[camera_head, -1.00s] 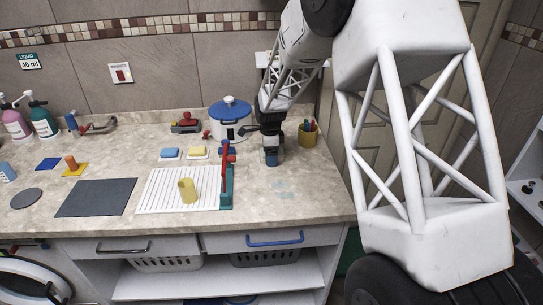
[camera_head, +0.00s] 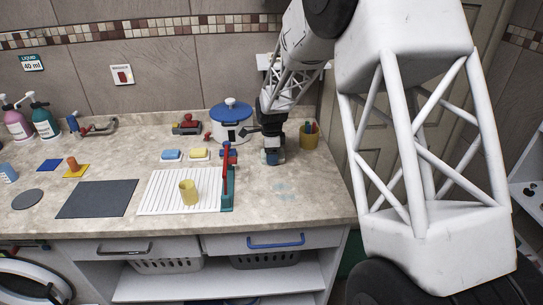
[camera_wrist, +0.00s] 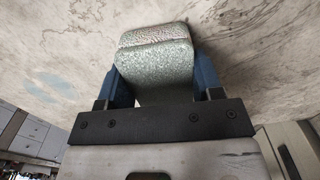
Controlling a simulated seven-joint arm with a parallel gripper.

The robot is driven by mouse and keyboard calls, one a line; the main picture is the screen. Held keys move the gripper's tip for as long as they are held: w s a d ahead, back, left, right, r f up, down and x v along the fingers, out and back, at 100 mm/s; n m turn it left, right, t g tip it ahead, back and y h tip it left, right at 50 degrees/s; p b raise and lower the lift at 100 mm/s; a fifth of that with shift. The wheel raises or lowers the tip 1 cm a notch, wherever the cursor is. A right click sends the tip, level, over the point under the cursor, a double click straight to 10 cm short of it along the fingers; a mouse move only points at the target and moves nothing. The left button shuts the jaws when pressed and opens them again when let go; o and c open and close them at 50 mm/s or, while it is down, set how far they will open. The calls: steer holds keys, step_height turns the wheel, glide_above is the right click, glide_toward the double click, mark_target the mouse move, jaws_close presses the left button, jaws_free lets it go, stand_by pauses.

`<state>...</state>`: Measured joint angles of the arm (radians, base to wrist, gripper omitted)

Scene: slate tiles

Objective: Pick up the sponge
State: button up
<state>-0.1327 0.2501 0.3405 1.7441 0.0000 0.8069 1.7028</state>
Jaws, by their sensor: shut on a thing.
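My gripper (camera_head: 274,158) is low over the right part of the counter, in front of the pot. In the wrist view my gripper (camera_wrist: 154,88) has its blue fingers shut on both sides of a sponge (camera_wrist: 155,58). The sponge is a grey-green speckled block with a paler, pinkish band along its far edge. In the head view the fingers mostly hide it. I cannot tell whether its underside touches the counter.
A blue-lidded pot (camera_head: 232,125) stands behind my gripper and a yellow cup of markers (camera_head: 309,139) to its right. To the left are a red-handled teal tool (camera_head: 227,185), a ribbed white mat (camera_head: 160,195) and a yellow cup (camera_head: 188,191). Bare counter lies in front.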

steer(key=shift+r, duration=0.65)
step_height(320, 180, up, 2)
steer(key=shift+r, duration=0.1)
steer(key=s, duration=0.5)
steer(key=s+d, duration=0.1)
steer(key=s, duration=0.4)
steer(key=s+d+r, duration=0.1)
steer(key=s, duration=0.5)
steer(key=shift+r, duration=0.1)
steer(key=o, duration=0.4)
steer(key=shift+c, duration=1.4)
steer(key=shift+d, duration=0.1)
